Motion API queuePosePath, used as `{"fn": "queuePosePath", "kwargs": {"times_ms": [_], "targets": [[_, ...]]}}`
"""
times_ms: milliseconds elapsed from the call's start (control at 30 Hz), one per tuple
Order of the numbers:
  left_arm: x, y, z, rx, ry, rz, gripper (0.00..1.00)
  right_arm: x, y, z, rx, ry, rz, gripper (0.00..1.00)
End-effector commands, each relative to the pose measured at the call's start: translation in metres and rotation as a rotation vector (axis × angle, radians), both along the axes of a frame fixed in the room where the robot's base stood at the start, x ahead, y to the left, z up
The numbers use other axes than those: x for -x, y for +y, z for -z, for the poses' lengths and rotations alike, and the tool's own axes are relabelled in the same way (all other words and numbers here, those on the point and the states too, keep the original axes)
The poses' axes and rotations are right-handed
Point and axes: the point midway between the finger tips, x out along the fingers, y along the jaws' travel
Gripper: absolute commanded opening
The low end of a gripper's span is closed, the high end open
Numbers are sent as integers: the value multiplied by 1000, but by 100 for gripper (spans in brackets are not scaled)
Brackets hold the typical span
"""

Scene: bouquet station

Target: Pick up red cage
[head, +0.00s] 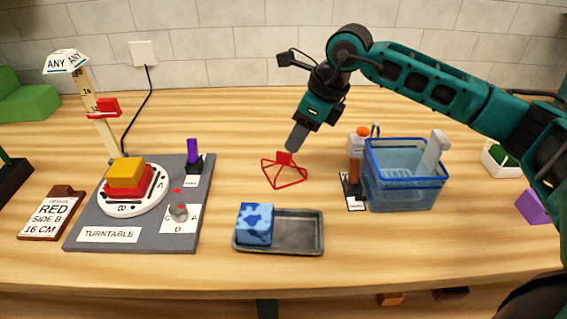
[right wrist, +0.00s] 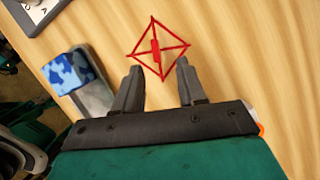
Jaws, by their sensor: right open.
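The red cage (head: 285,172) is a small open wire frame with a solid red block at its top, standing on the wooden table in the middle of the head view. In the right wrist view the cage (right wrist: 157,46) lies just beyond the fingertips. My right gripper (head: 294,147) points down just above the cage's top. In the right wrist view my right gripper (right wrist: 158,68) is open, with its two fingers apart and nothing held between them. Whether a finger touches the cage cannot be told. My left gripper is not seen.
A grey tray (head: 300,231) with a blue patterned block (head: 255,223) stands in front of the cage. The turntable board (head: 75,217) is at left. A blue basket (head: 404,190) and an orange-topped bottle (head: 357,150) stand at right. The table behind the cage is clear.

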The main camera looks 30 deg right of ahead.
Motion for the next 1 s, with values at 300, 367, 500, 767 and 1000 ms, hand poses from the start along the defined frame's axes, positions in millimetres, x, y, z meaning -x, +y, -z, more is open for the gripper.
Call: {"fn": "queuePosePath", "kwargs": {"times_ms": [300, 367, 500, 767, 1000], "targets": [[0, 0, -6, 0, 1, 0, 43, -10, 17, 33, -1, 4, -2, 40], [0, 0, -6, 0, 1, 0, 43, -13, 19, 40, -2, 3, -1, 40], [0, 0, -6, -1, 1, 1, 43, -15, 21, 49, -1, 2, -1, 40], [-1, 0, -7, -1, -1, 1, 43, -15, 21, 49, -1, 1, 0, 36], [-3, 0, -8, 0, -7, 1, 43, -15, 20, 49, -1, 1, 0, 13]]}}
